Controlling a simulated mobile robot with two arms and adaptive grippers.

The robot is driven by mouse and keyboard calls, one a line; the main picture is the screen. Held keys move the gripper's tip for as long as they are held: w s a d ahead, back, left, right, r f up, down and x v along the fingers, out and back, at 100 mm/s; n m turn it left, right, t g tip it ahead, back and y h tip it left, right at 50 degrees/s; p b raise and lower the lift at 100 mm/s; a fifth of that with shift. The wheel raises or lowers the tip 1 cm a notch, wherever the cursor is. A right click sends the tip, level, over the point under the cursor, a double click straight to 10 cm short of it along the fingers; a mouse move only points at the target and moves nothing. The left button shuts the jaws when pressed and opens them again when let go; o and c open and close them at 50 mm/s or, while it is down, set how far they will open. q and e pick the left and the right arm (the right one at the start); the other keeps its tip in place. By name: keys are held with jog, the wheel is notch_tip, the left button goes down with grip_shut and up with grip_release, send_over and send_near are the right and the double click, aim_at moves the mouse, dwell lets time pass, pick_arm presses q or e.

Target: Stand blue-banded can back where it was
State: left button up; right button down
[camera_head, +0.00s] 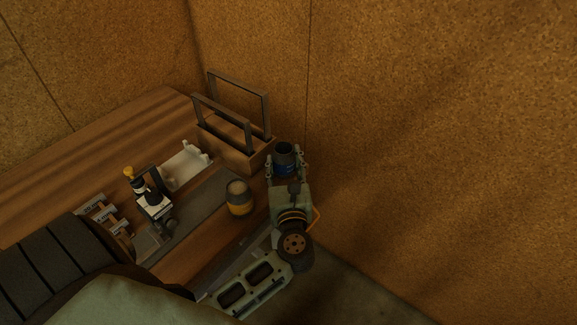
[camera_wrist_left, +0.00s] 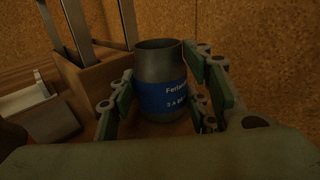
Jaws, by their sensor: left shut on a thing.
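The blue-banded can (camera_head: 285,158) is a dark grey open-topped can with a blue label. It stands upright between the fingers of my left gripper (camera_head: 286,168), at the right end of the wooden table. In the left wrist view the can (camera_wrist_left: 160,72) shows its blue band with white lettering, and the fingers of my left gripper (camera_wrist_left: 160,105) close in on both sides of it. The can's base is partly hidden, so I cannot tell whether it touches the table. My right gripper is not in view.
A wooden box with dark metal frames (camera_head: 236,148) stands close left of the can. A yellow-banded can (camera_head: 239,198) stands on a dark mat. A microscope-like device (camera_head: 150,197), a white tray (camera_head: 186,166) and a small rack (camera_head: 103,213) are further left. A wall (camera_head: 430,130) rises at right.

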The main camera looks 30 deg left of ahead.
pick_arm(q)
jog(key=shift+s+a, duration=0.25)
jog(key=o, duration=0.9)
jog(key=shift+s, duration=0.1)
jog(key=o, duration=0.4)
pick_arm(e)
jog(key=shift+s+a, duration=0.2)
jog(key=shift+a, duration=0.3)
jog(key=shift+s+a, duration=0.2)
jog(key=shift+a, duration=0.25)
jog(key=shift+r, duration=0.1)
